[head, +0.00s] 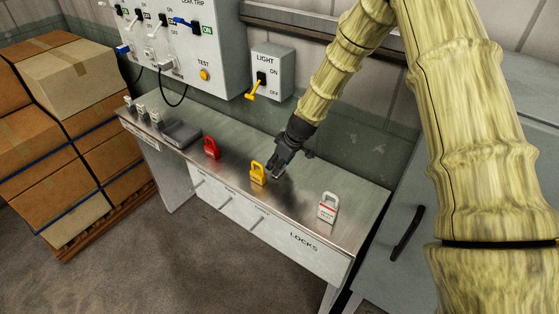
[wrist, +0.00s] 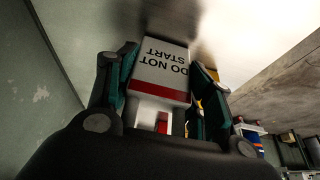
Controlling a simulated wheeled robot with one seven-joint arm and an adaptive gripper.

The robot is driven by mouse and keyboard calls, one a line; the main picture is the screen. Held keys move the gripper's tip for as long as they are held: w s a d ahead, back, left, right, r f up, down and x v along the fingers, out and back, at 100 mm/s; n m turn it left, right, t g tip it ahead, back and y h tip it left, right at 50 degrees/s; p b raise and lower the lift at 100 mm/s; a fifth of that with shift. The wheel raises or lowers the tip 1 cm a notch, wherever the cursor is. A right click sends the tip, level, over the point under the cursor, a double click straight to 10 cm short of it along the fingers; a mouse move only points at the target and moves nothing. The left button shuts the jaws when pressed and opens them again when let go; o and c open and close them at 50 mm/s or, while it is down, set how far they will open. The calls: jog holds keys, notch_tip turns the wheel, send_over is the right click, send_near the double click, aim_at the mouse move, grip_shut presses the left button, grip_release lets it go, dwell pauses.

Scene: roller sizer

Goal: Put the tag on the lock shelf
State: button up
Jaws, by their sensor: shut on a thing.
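My gripper (head: 278,168) reaches down over the metal bench top, just right of the yellow padlock (head: 258,174). In the wrist view its fingers are shut on a white tag (wrist: 162,72) with a red stripe and the words "DO NOT START", upside down. In the head view the held tag is mostly hidden by the fingers, and I cannot tell whether it touches the surface. The lock shelf appears to be this bench top (head: 290,212), with "LOCKS" on its front. A white lock-shaped piece with a red band (head: 328,208) stands at its right.
A red padlock (head: 211,148) and a grey tray (head: 183,134) stand farther left on the bench. A light switch box (head: 271,72) and a larger switch panel (head: 185,45) hang behind. Stacked cartons (head: 85,75) stand at left. Bench space between yellow and white pieces is clear.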

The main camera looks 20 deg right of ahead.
jog(key=shift+f, duration=0.1)
jog(key=o, duration=1.1)
jog(key=shift+c, duration=0.2)
jog(key=b+v, duration=0.3)
jog(key=v, duration=0.9)
jog(key=shift+b, duration=0.3)
